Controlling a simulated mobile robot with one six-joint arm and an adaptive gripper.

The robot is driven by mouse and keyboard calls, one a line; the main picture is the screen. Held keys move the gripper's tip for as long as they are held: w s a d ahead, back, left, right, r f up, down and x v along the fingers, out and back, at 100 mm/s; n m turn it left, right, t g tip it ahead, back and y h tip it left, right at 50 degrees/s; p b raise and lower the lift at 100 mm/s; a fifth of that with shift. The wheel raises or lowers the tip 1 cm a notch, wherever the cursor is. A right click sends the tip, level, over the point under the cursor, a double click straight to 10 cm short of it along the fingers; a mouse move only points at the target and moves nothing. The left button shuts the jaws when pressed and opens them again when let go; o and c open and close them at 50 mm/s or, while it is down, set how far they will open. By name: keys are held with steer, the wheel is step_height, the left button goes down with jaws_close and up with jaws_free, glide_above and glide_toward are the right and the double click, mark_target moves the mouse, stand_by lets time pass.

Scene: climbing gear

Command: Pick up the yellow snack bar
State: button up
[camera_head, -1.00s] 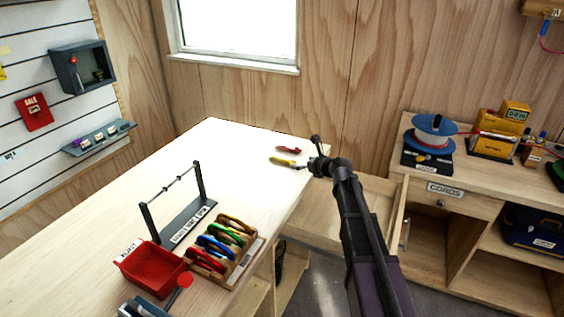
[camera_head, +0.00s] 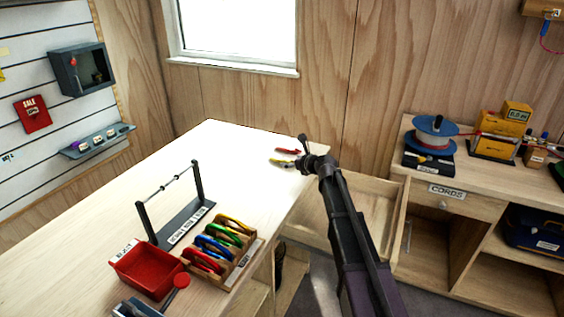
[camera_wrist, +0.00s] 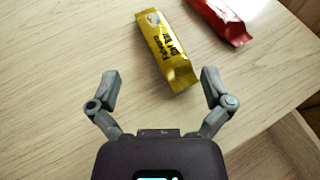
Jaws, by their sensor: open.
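The yellow snack bar (camera_wrist: 167,50) lies flat on the wooden table, ahead of my gripper (camera_wrist: 160,84) in the wrist view. In the head view the yellow bar (camera_head: 281,163) shows small at the table's far right corner, partly hidden by my gripper (camera_head: 299,161). My gripper is open and empty. A red bar (camera_wrist: 222,20) lies just to the right of the yellow one; it also shows in the head view (camera_head: 288,151).
The table's right edge (camera_wrist: 282,118) is close to my gripper, with an open drawer (camera_head: 345,215) below it. A red bin (camera_head: 149,270), a rack of coloured rings (camera_head: 222,244) and a dark stand (camera_head: 183,224) occupy the near table. The table's middle is clear.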

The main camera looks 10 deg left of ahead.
mark_target(285, 160)
steer(key=x, duration=0.2)
steer(key=b+x, duration=0.1)
steer(key=shift+w+f, duration=0.3)
steer(key=shift+w, duration=0.15)
steer(key=shift+w+a+f+b, duration=0.15)
steer(key=shift+w+a+b, duration=0.3)
jaws_close()
